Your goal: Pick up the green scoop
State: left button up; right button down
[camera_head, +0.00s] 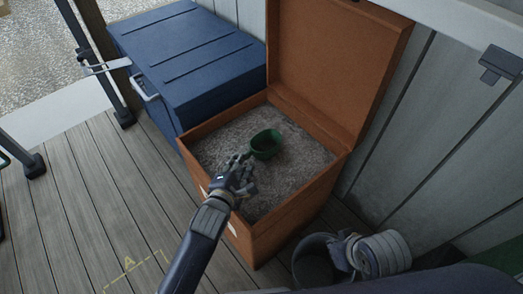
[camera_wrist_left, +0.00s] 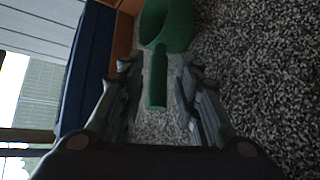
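The green scoop (camera_head: 266,143) lies on grey grit inside an open orange box (camera_head: 308,205). My left gripper (camera_head: 241,170) is over the grit, just to the lower left of the scoop. In the left wrist view the scoop (camera_wrist_left: 168,28) is at the top, and its handle (camera_wrist_left: 157,80) points down between the two open fingers (camera_wrist_left: 157,85). A gap of grit shows on both sides of the handle, so neither finger appears to touch it.
The orange box's lid (camera_head: 335,65) stands open at the back. A blue chest (camera_head: 190,60) is left of the box. Wooden floor (camera_head: 85,200) is clear at left.

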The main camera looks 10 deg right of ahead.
aim_at(254, 153)
pick_arm(q)
jog(key=b+x, duration=0.1)
jog(key=x, duration=0.3)
jog(key=shift+a, duration=0.15)
grip_shut()
jog(key=shift+r, duration=0.1)
